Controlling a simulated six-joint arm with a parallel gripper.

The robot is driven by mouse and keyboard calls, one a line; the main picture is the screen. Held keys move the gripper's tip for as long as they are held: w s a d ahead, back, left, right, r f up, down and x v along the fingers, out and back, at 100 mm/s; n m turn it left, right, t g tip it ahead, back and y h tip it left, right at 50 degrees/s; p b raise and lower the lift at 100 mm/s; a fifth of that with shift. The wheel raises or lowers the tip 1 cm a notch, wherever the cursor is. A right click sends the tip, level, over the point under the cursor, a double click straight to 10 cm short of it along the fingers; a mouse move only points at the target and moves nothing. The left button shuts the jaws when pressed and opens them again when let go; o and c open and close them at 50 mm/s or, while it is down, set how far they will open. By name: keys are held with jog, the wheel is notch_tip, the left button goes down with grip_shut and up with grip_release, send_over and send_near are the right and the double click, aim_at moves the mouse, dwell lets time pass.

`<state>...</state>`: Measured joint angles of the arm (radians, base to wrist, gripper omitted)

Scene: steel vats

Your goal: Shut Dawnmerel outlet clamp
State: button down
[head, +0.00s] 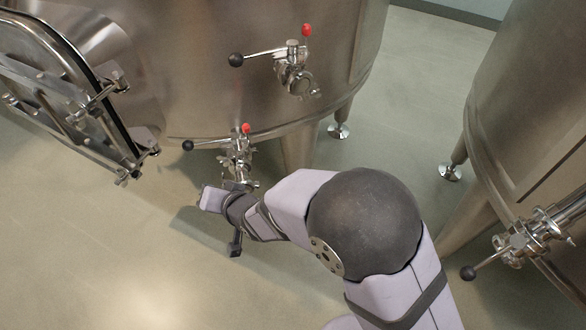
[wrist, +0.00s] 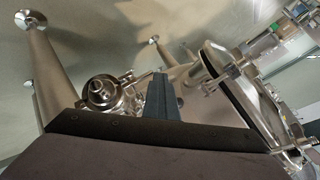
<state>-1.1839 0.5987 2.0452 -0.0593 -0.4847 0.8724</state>
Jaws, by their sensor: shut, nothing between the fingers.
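No name label is readable, so I cannot tell which vat is Dawnmerel. The large steel vat (head: 220,85) carries a lower outlet fitting (head: 238,152) with a red knob and a lever ending in a black ball. My arm's end is in front of and just below this fitting in the head view, covering its lower part; the fingertips are hard to make out there. In the wrist view my gripper (wrist: 160,75) is shut and empty, its dark fingers beside a round steel fitting (wrist: 103,92). I cannot tell whether they touch it, or whether its clamp is open.
An upper valve (head: 293,70) with a black-ball lever sits higher on the same vat. An open hatch door (head: 70,95) stands out at the left. A second vat (head: 540,90) has its own valve (head: 535,232) at right. The floor (head: 90,250) at lower left is clear.

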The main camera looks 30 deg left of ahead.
dwell(0.6)
jog(key=s+d+r+p, duration=0.3)
jog(key=s+d+r, duration=0.1)
jog(key=r, duration=0.7)
jog(key=shift+s+d, duration=0.2)
jog(key=shift+s, duration=0.6)
